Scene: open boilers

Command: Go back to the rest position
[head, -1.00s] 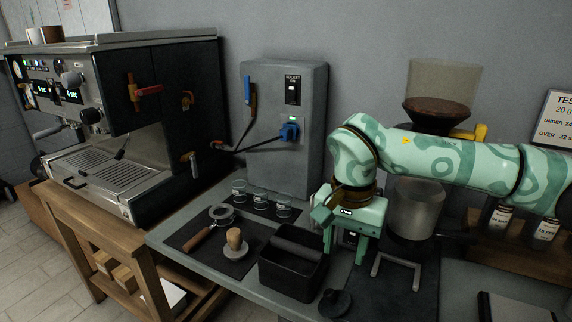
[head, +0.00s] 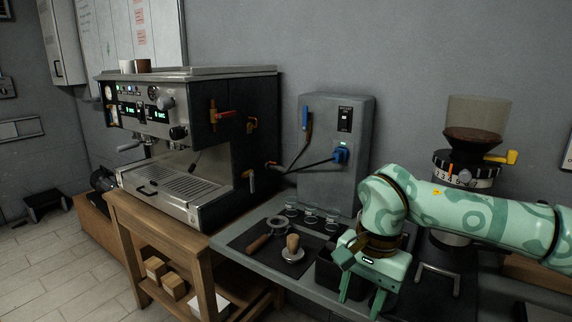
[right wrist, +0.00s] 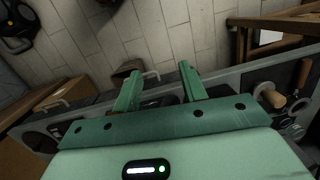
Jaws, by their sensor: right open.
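My right gripper (head: 359,297) hangs from my mint-green patterned arm at the lower right of the head view. Its two fingers are apart with nothing between them. It overlaps the black open box (head: 325,272) on the grey counter and hides part of it; I cannot tell the height between them. In the right wrist view the open, empty fingers (right wrist: 160,72) show against the counter edge and floor. My left gripper is in neither view.
A portafilter (head: 258,243) and a tamper (head: 293,248) lie on a dark mat, with small glasses (head: 311,215) behind. The espresso machine (head: 190,190) stands left on a wooden table. A grinder (head: 466,175) stands behind my right arm. Floor at left is mostly clear.

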